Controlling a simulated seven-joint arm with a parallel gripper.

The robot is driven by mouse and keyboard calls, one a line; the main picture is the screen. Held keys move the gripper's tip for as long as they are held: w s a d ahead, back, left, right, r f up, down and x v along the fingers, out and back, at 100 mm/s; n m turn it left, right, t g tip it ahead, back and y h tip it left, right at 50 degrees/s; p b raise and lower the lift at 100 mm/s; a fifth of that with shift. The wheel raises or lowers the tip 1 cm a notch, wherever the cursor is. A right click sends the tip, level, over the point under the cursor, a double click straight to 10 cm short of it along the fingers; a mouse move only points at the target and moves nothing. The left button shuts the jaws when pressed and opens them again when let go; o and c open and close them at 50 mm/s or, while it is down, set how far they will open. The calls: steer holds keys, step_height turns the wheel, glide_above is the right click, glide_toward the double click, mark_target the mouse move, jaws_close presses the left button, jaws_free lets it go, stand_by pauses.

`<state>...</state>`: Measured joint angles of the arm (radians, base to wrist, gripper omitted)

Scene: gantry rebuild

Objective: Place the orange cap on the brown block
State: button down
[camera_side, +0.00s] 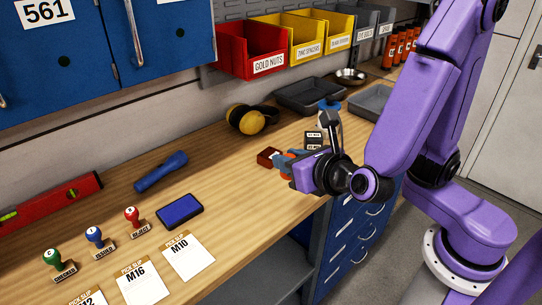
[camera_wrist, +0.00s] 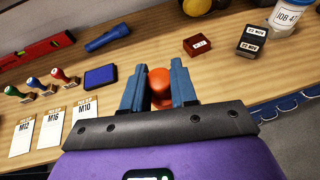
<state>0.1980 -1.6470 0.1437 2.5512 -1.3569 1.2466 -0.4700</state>
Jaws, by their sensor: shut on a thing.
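The orange cap (camera_wrist: 159,82) is between the two blue fingers of my gripper (camera_wrist: 159,84) in the wrist view, and the fingers are shut on it. In the side view my gripper (camera_side: 283,164) hides most of the cap. The brown block (camera_wrist: 198,46), reddish brown with a white label, lies on the bench beyond and to the right of the fingers in the wrist view. In the side view the brown block (camera_side: 267,156) shows just left of my gripper. The cap is apart from the block.
Dark stacked blocks with labels (camera_wrist: 252,40) and a white JOB 47 tub (camera_wrist: 288,16) stand to the right in the wrist view. Yellow earmuffs (camera_side: 247,119), a blue flashlight (camera_side: 161,171), a blue ink pad (camera_side: 180,211) and several stamps lie on the bench. Wood between pad and block is clear.

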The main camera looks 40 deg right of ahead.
steer(key=w+d+r+m+g+h, duration=0.1)
steer(key=w+d+m+g+h, duration=0.1)
steer(key=w+d+m+h, duration=0.3)
steer(key=d+r+m+g+h, duration=0.1)
steer(key=d+m+g+h, duration=0.2)
steer(key=d, duration=0.5)
glide_above(270, 154)
step_height(270, 154, down, 9)
steer(key=shift+s+f, duration=0.1)
steer(key=shift+w+f, duration=0.2)
steer(key=shift+f, duration=1.5)
steer(key=shift+f, duration=0.15)
steer(key=c, duration=0.9)
jaws_free()
